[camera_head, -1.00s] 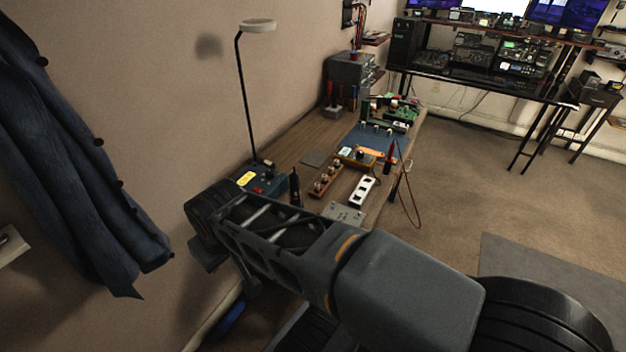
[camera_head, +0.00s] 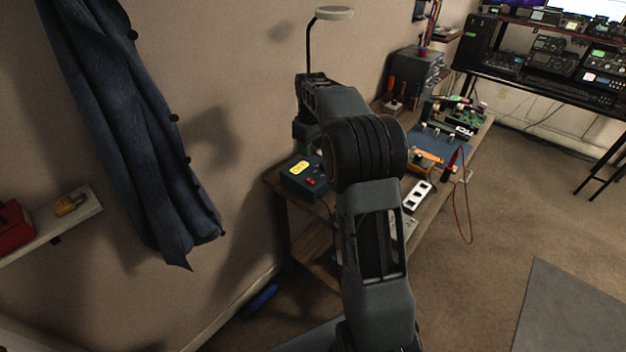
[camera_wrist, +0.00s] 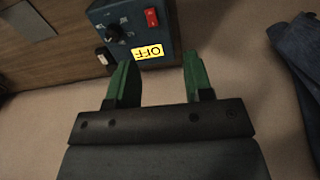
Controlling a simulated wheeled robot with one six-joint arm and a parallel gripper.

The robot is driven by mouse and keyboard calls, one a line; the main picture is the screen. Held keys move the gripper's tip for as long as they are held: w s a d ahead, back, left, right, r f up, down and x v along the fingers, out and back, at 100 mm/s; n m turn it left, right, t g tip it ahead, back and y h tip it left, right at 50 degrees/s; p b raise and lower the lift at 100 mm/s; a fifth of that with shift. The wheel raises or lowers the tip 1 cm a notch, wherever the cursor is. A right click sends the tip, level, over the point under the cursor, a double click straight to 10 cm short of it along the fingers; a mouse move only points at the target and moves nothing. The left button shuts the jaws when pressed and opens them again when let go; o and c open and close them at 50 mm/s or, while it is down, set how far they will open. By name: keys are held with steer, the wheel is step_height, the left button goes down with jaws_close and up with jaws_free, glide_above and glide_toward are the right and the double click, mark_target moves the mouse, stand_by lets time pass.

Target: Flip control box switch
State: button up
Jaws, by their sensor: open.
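The control box (camera_head: 303,179) is a blue box at the near left corner of the wooden workbench. In the wrist view the control box (camera_wrist: 175,40) shows a red switch (camera_wrist: 152,17), a black knob (camera_wrist: 113,33), a small pale-and-black part (camera_wrist: 103,57) and a yellow label reading OFF (camera_wrist: 149,52), upside down. My gripper (camera_wrist: 157,70) is open, with green fingers apart and nothing between them. The fingertips appear just in front of the box's label side; I cannot tell whether they touch it. In the head view my arm hides the gripper.
The workbench (camera_head: 318,243) also holds a white power strip (camera_head: 417,196), a blue mat with electronics, and a red cable (camera_head: 461,205) over its edge. A lamp (camera_head: 334,13) stands behind my arm. A dark coat (camera_head: 130,130) hangs on the wall at left. Open carpet lies right.

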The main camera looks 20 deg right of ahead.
mark_target(313, 183)
steer(key=f, duration=0.5)
steer(key=w+d+f, duration=0.1)
steer(key=f, duration=0.4)
steer(key=w+f+p, duration=0.1)
steer(key=f, duration=0.5)
steer(key=shift+d, duration=0.35)
